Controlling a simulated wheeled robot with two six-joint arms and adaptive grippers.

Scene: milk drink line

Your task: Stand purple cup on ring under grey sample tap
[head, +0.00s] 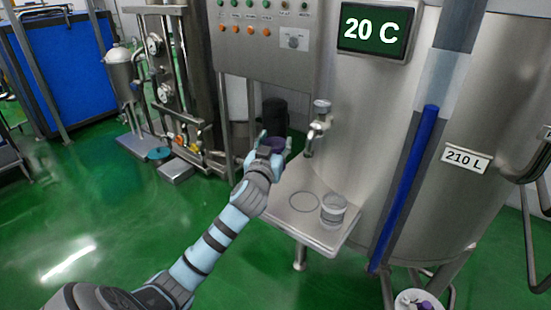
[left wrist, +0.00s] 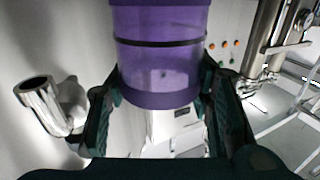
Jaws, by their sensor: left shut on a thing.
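The purple cup (left wrist: 160,60) is held between the two fingers of my left gripper (left wrist: 160,110), which is shut on it. In the left wrist view a metal spout (left wrist: 45,100) is left of the cup. My right gripper is not in view.
A clear grey cup (head: 333,210) stands on the shelf just right of the ring. The tank (head: 385,130) with a blue vertical tube (head: 408,180) is behind and to the right. A control panel (head: 265,45) hangs above. A white container with purple things (head: 415,299) is at bottom right.

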